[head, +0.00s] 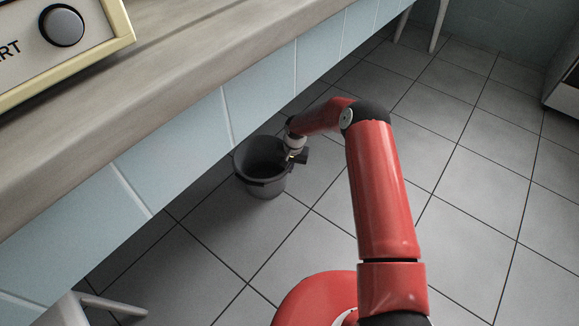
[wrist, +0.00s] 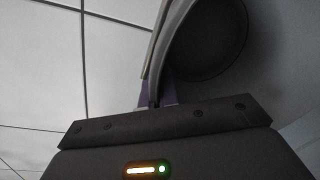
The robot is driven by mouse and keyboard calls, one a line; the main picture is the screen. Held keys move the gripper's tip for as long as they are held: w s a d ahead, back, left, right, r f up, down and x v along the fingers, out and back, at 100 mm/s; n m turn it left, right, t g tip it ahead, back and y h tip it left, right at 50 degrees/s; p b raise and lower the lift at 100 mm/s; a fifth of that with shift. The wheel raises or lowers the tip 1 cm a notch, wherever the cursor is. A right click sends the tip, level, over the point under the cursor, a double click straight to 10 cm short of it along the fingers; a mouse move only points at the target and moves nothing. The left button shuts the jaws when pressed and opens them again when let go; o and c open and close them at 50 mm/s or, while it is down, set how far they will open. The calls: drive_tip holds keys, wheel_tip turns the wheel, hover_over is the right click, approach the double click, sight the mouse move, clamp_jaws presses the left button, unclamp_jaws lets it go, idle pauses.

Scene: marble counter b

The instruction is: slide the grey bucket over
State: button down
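The grey bucket (head: 265,186) stands upright on the tiled floor, close to the blue-tiled counter front, in the head view. Its dark open top faces up. My gripper (head: 291,157) is at the right side of its rim. In the wrist view, the bucket's curved rim and wall (wrist: 167,45) run down between the purplish finger pads of my gripper (wrist: 155,98), with the dark inside to the right. The pads sit close together, one on each side of the thin wall, and look shut on it. The fingertips are partly hidden by the gripper body and the wall.
The counter (head: 190,75) overhangs on the left, its tiled front (head: 185,150) just behind the bucket. An appliance (head: 60,45) stands on top. A stool-like leg (head: 75,310) is at the lower left. The floor (head: 480,190) to the right is clear.

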drive_tip(key=shift+s, duration=0.1)
drive_tip(key=c, duration=1.6)
unclamp_jaws()
drive_tip(key=r, duration=0.5)
drive_tip(key=d+r+p, duration=0.1)
drive_tip(key=r, duration=0.1)
drive_tip(key=shift+r, duration=0.35)
